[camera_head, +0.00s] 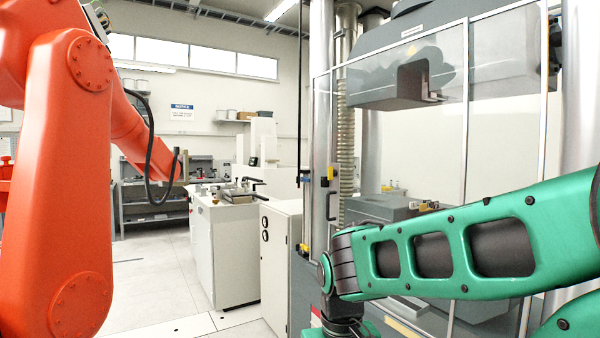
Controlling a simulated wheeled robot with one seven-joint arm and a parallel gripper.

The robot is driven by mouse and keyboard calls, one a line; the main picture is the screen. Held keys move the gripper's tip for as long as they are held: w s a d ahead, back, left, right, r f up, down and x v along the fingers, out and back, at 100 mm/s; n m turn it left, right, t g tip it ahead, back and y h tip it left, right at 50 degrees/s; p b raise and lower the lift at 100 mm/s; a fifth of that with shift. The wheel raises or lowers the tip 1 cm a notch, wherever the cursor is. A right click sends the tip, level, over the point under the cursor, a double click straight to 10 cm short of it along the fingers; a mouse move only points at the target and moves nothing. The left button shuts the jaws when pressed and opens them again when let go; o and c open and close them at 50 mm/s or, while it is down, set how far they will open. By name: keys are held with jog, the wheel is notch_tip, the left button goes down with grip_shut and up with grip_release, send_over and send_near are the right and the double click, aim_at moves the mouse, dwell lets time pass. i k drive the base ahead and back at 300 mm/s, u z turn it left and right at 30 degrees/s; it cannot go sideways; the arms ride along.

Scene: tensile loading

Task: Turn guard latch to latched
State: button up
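The testing machine's clear guard door (432,130) has a pale metal frame and stands across the front of the machine, apparently closed. On its left edge is a small black and yellow fitting (328,176), which looks like the guard latch. A dark handle (331,205) is just below it. The fitting is too small to tell which way the latch is turned. My green arm crosses the lower right, in front of the machine's lower part. My gripper is not in view, so its state and its distance from the latch are hidden.
A large orange robot arm (70,190) fills the left side. A white cabinet (232,245) with small equipment on top stands left of the machine. Inside the guard are a grey upper head (400,85) and a lower grey block (385,208). Floor is clear between orange arm and cabinet.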

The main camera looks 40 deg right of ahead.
aim_at(332, 172)
jog(key=z, duration=0.25)
jog(key=i, duration=1.2)
jog(key=z, duration=0.3)
